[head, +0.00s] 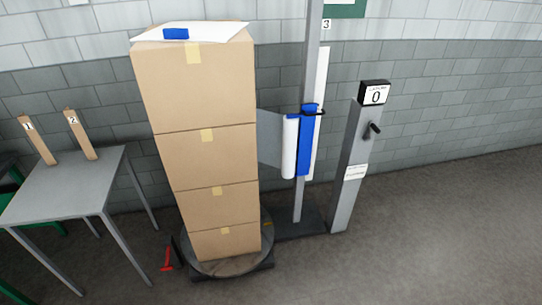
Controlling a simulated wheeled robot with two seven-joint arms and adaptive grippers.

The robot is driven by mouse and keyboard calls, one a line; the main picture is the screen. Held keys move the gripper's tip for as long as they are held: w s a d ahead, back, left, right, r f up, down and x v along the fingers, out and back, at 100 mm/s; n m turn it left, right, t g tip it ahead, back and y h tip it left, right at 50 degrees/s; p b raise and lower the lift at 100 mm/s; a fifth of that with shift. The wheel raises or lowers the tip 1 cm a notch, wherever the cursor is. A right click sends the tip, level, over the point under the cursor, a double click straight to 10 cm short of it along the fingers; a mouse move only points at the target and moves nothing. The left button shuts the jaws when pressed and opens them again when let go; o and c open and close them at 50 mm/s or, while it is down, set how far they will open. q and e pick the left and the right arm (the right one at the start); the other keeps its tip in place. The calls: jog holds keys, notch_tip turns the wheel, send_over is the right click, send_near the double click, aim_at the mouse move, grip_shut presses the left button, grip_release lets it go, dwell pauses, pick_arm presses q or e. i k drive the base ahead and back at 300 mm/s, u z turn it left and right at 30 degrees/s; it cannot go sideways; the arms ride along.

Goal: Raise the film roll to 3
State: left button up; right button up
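The white film roll (289,147) sits upright beside a blue carriage (305,146) on a tall grey mast (310,60). A translucent film sheet (269,138) runs from the roll to the stack of cardboard boxes (205,85). A "3" label (326,24) is high beside the mast, well above the carriage. To the right, a grey post (350,165) carries a black-framed display (375,95) reading 0, with a dark crank handle (373,130) below it. Neither of my grippers is in view.
The boxes stand on a round turntable (230,267), with a white sheet and blue item (176,34) on top. A grey table (62,185) at left holds two tagged wooden pieces. A red object (167,256) is by the turntable. Floor at right is clear.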

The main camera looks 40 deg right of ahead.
aim_at(307, 115)
jog(key=u, duration=1.1)
jog(key=i, duration=0.2)
jog(key=z, duration=1.2)
jog(key=i, duration=1.7)
jog(key=z, duration=1.75)
jog(key=i, duration=0.65)
jog(key=z, duration=0.65)
